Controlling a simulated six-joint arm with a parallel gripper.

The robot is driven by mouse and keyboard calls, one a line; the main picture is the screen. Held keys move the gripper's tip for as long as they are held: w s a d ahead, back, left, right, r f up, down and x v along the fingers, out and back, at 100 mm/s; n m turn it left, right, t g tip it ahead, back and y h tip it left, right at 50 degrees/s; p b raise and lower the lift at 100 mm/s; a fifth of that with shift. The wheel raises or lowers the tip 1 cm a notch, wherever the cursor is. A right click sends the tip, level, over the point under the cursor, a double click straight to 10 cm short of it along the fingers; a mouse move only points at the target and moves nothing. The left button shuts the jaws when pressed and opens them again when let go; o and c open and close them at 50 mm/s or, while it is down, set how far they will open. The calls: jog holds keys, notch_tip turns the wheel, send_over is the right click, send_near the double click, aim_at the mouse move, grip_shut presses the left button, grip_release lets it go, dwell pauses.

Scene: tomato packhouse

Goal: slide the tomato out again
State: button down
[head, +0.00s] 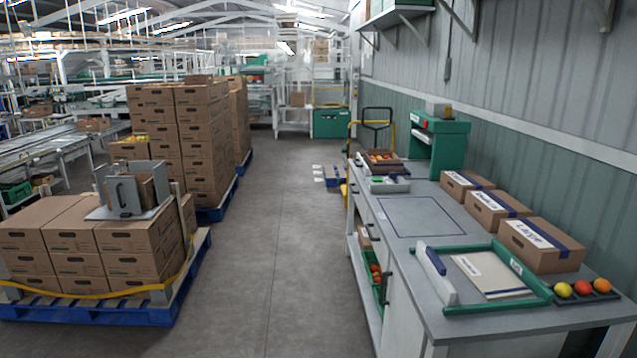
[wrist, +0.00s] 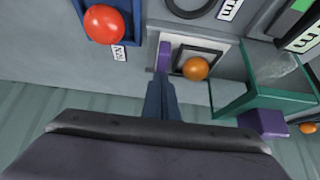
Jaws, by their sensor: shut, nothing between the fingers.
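My gripper (wrist: 161,84) shows in the wrist view, its dark fingers shut together with nothing between them. Just right of the fingertips an orange tomato (wrist: 195,68) sits inside a black square frame (wrist: 219,59) on a white plate. The fingers look apart from it. A purple strip (wrist: 164,56) stands at the plate's left side. A red tomato (wrist: 105,24) sits in a blue-edged holder (wrist: 132,30) at the upper left. Another orange tomato (wrist: 308,128) shows at the right edge. I cannot tell which tomato the task means. My gripper is not in the head view.
A green open frame (wrist: 232,104) with a purple block (wrist: 263,122) is at the right of the wrist view. In the head view, the bench (head: 418,260) carries several cardboard boxes (head: 541,246) along the wall and a dark tomato tray (head: 603,295). The aisle floor (head: 280,230) is clear.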

jog(key=shift+s+a+f, duration=0.25)
jog(key=shift+s+f, duration=0.15)
jog(key=shift+f, duration=0.1)
jog(key=shift+s, duration=0.55)
jog(key=shift+r+p, duration=0.1)
jog(key=shift+p, duration=0.2)
jog(key=r+p, duration=0.2)
jog(key=r, duration=0.1)
jog(key=r+p, duration=0.1)
jog(key=r, duration=0.1)
jog(key=shift+w+d+r, duration=0.1)
jog(key=shift+d+r, duration=0.1)
jog(key=shift+d, duration=0.05)
dwell(0.3)
jog(key=shift+w, duration=0.1)
